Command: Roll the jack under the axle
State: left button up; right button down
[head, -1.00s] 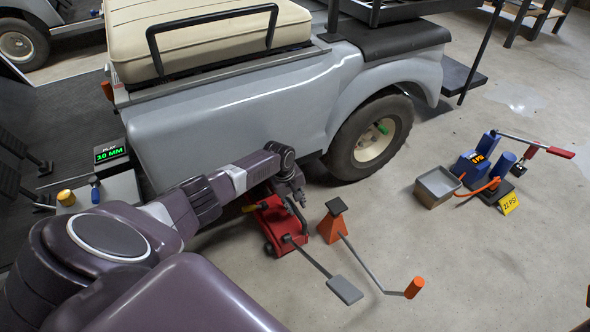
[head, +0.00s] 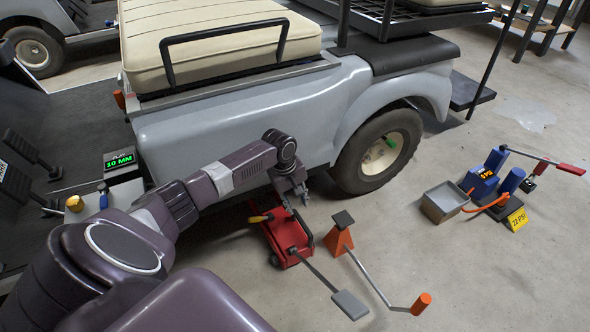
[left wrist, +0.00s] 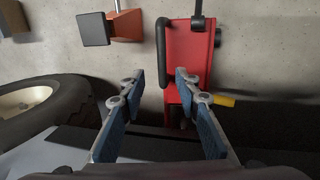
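The red jack (head: 285,234) stands on the floor beside the grey cart (head: 235,118), left of its wheel (head: 378,150). Its long handle runs toward the lower right to a grey pad (head: 350,304). My left gripper (head: 303,199) hangs over the jack, pointing down. In the left wrist view its fingers (left wrist: 159,75) are open and spread, with the jack's black bar (left wrist: 161,50) in line with the gap; I cannot tell whether they touch it. The axle is hidden behind the bodywork. My right gripper is out of view.
An orange stand (head: 338,240) with an orange-tipped lever (head: 421,303) stands close right of the jack. A grey tray (head: 443,202) and blue pump unit (head: 485,180) are farther right. A display reading 10 MM (head: 121,160) sits at left. Floor between stand and tray is clear.

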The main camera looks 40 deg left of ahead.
pick_arm(q)
jog(key=shift+v, duration=1.65)
